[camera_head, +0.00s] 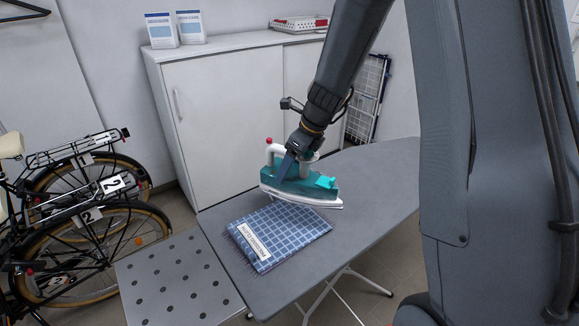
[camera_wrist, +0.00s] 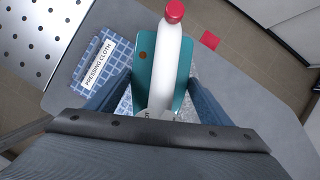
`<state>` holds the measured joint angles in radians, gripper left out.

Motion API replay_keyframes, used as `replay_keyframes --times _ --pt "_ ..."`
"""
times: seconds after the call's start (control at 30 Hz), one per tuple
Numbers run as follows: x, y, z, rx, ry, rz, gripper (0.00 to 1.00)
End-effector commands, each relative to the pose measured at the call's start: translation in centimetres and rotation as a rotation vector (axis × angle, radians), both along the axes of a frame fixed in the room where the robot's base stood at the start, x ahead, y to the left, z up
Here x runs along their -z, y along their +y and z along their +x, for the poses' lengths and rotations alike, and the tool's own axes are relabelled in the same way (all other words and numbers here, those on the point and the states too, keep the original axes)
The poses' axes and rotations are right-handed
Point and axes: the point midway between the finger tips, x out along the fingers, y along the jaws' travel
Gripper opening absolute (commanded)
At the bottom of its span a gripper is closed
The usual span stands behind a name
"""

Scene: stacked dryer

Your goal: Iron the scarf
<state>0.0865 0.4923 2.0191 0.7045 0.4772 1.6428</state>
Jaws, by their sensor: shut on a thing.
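A teal iron with a white handle and red knob (camera_head: 322,190) is held by my gripper (camera_head: 288,163), above the far right edge of the cloth. In the wrist view the iron (camera_wrist: 152,70) sits between my two blue fingers (camera_wrist: 152,98), which are shut on it. A blue checked cloth (camera_head: 288,232) lies flat on the grey ironing board (camera_head: 365,190), with a white label reading "PRESSING CLOTH" in the wrist view (camera_wrist: 97,65). Whether the iron's sole touches the cloth or the board I cannot tell.
A perforated metal plate (camera_head: 180,280) adjoins the board's left end. Bicycles (camera_head: 85,215) stand at the left. A white cabinet (camera_head: 225,125) stands behind the board. The right part of the board is clear. A red square (camera_wrist: 209,40) shows beyond the board in the wrist view.

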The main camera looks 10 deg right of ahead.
Motion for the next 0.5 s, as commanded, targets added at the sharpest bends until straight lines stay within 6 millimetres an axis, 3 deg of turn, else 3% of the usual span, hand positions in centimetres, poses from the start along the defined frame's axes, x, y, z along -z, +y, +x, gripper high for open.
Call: replay_keyframes --times 0.2,0.5 --pt "-1.2 -0.6 -0.2 0.223 -0.006 0.000 0.38" --pt "-1.8 -1.2 -0.4 0.380 -0.006 -0.001 0.38"
